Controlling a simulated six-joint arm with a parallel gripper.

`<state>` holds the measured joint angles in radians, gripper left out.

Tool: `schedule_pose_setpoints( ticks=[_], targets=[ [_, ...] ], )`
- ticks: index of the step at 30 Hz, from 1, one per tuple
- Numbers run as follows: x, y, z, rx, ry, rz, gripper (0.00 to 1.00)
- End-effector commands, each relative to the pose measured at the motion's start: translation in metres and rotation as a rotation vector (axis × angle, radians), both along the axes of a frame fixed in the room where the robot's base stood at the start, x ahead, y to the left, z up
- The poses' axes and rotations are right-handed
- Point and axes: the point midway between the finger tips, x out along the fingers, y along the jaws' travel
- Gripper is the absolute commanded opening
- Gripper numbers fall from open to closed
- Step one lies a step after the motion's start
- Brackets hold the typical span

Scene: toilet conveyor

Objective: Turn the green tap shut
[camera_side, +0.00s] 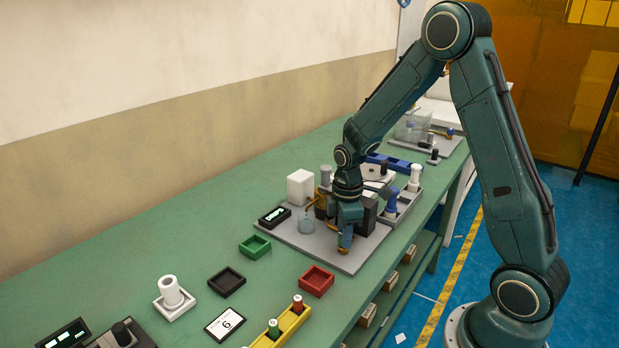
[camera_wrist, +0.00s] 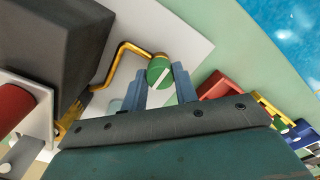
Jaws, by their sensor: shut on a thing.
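The green tap (camera_wrist: 160,72) shows in the wrist view as a round green knob with a white stripe across it, at the end of a bent brass pipe (camera_wrist: 124,50). My gripper (camera_wrist: 161,80) is shut on the knob, with one finger on each side of it. The stripe runs slantwise between the fingers. In the side view my gripper (camera_side: 345,238) points down at the front of the grey base plate (camera_side: 285,235). The knob is hidden there behind my fingers.
A dark box (camera_wrist: 55,40) stands close beside the pipe in the wrist view. Green (camera_side: 255,246) and red (camera_side: 316,280) trays lie in front.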

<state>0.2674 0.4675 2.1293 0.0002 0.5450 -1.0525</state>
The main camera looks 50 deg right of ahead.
Motion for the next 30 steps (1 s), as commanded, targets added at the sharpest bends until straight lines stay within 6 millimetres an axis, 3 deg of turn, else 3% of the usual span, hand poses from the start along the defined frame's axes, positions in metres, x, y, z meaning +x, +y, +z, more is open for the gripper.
schedule_pose_setpoints(
  ticks=[14,30],
  targets=[
    [0.0001,0.0001,0.0007,0.001,-0.001,-0.13,0.06],
    [0.0004,0.0001,0.001,0.0,-0.002,-0.592,0.06]
  ],
)
